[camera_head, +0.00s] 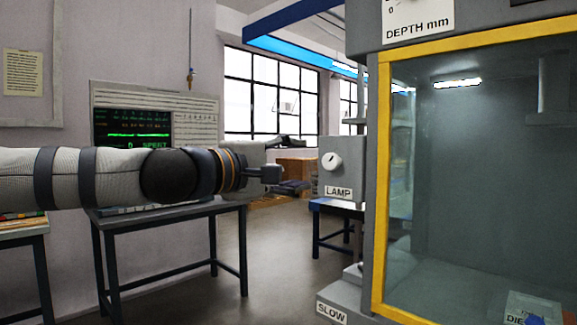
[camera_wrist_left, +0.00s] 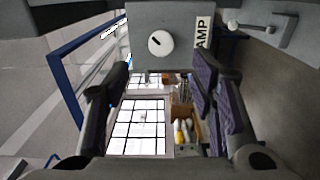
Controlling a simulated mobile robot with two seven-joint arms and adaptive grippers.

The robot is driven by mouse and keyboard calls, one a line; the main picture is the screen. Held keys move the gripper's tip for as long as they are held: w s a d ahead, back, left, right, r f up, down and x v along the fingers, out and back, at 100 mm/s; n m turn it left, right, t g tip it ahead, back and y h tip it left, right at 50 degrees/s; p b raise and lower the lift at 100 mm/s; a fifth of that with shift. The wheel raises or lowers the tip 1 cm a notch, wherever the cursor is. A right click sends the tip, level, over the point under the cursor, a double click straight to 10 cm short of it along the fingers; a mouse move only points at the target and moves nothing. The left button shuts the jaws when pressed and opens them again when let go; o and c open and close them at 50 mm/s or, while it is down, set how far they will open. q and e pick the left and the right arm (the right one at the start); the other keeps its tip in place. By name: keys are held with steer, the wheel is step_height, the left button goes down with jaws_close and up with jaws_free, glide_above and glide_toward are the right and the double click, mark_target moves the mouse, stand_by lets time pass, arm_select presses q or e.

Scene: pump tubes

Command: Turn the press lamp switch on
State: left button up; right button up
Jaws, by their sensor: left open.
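The lamp switch is a round white knob (camera_head: 332,161) with a dark mark, on the front of a grey box (camera_head: 342,178) labelled LAMP. My left gripper (camera_head: 290,164) is open and empty, just left of the box and apart from the knob in the head view. In the left wrist view the knob (camera_wrist_left: 160,43) lies beyond the fingertips, centred across the gap between the two open fingers (camera_wrist_left: 160,78). The LAMP label shows partly there, turned on its side. My right gripper is not in view.
A yellow-framed glass press chamber (camera_head: 383,190) stands right of the lamp box. A SLOW label (camera_head: 331,312) sits below on a grey block. A table (camera_head: 165,213) with a green-text screen (camera_head: 132,132) stands behind my left arm. Open floor lies between.

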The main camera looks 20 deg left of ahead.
arm_select(q)
steer(key=shift+v, duration=1.05)
steer(key=shift+f, duration=0.1)
